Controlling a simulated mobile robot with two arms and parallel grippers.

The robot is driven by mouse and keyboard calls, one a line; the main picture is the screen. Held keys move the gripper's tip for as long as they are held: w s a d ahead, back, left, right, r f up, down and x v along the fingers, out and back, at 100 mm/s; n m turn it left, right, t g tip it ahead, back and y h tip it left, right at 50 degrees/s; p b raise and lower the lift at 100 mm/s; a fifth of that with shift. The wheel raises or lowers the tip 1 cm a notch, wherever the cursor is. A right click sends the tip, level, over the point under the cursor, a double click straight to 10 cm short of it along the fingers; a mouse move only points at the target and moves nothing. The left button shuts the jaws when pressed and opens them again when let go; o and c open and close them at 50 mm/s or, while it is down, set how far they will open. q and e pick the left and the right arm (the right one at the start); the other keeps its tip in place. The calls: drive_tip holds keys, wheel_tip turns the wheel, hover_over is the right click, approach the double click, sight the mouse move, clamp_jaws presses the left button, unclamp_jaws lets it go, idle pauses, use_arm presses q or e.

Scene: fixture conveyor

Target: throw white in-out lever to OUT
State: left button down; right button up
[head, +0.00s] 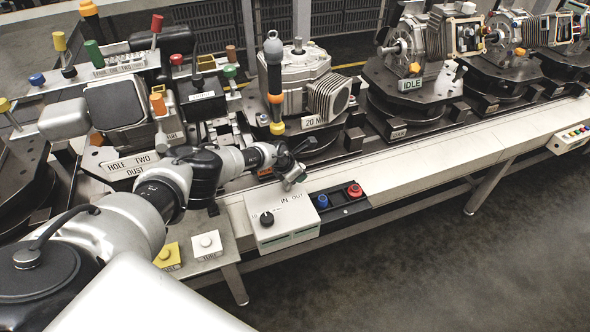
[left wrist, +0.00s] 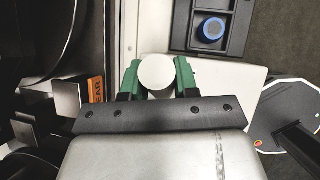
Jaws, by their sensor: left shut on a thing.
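The white IN/OUT box (head: 290,220) is fixed at the near edge of the conveyor, with the words IN and OUT on its top and a black knob on it. My left gripper (head: 293,180) is low over the far edge of this box in the head view. In the left wrist view, the green fingers of my left gripper (left wrist: 158,78) are shut around a round white knob (left wrist: 157,73), the top of the in-out lever. The lever's shaft is hidden below, and I cannot tell which way it leans. My right gripper is not in view.
A black tray with a blue button (head: 322,201) and a red button (head: 354,190) sits right of the box. Yellow (head: 168,257) and white (head: 206,244) buttons are at left. A hanging orange-black tool (head: 273,85) and a motor fixture (head: 310,80) stand behind my arm.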

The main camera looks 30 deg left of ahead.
use_arm(q)
drive_tip(key=shift+w, duration=0.1)
idle(0.6)
drive_tip(key=c, duration=0.8)
unclamp_jaws()
drive_tip(key=shift+d+f, duration=0.1)
drive_tip(key=shift+c, duration=0.2)
drive_tip(key=shift+r+p, duration=0.5)
drive_tip(key=shift+p, duration=0.05)
drive_tip(key=p+v, duration=0.7)
drive_tip(key=v, duration=0.3)
